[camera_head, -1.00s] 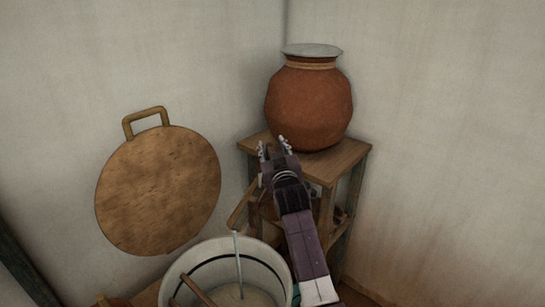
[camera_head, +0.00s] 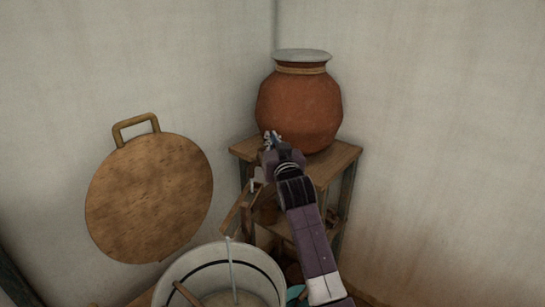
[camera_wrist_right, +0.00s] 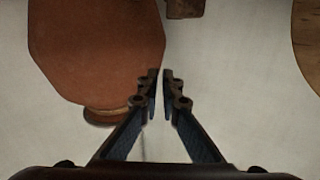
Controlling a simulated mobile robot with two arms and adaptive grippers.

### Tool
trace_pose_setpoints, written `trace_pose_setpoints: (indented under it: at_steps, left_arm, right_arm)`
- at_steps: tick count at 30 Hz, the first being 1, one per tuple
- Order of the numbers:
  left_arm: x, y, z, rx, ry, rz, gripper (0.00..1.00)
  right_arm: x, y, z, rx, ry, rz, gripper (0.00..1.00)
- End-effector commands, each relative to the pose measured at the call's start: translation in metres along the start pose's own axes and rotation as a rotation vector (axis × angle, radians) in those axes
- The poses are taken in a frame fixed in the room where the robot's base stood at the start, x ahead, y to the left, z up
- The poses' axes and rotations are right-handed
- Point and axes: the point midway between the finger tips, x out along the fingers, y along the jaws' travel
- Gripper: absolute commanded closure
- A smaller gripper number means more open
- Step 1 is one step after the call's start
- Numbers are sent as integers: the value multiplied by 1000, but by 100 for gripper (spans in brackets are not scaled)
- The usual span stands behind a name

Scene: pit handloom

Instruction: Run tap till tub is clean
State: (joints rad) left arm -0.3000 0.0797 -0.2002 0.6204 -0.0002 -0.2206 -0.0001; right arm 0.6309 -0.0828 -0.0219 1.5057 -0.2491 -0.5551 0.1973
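A white tub (camera_head: 268,264) with a dark inner band stands at the bottom of the head view, cut off by the frame edge. A thin pale stream (camera_head: 231,265) runs down into it from the low end of a wooden spout (camera_head: 240,208). Its contents look greyish. No tap can be clearly made out. My right gripper (camera_head: 272,138) is in front of the large clay pot (camera_head: 298,105). In the right wrist view its fingertips (camera_wrist_right: 160,76) are almost together, with nothing seen between them. The pot (camera_wrist_right: 100,45) is beside them. My left gripper is not in view.
The pot has a pale lid (camera_head: 302,55) and stands on a wooden stand (camera_head: 335,162) in the wall corner. A round wooden board (camera_head: 150,198) with a handle is at the left wall. A stick (camera_head: 186,294) leans in the tub.

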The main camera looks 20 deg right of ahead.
Motion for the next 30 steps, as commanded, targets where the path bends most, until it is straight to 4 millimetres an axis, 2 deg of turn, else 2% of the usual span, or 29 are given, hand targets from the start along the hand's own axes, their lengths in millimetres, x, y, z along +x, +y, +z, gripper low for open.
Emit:
trace_pose_setpoints:
  at_steps: [1,3,13,21,25,30]
  left_arm:
    - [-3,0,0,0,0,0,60]
    - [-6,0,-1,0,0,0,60]
    - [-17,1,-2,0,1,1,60]
    - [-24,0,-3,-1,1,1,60]
    - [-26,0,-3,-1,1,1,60]
    - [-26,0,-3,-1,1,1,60]
  right_arm:
    - [-5,13,10,85,1,0,100]
    - [-13,26,19,233,11,-10,100]
    - [-61,67,60,940,-10,-105,100]
    - [-106,77,86,1477,-122,-177,100]
    - [-120,78,93,1637,-169,-189,100]
    - [-123,77,96,1719,-194,-194,100]
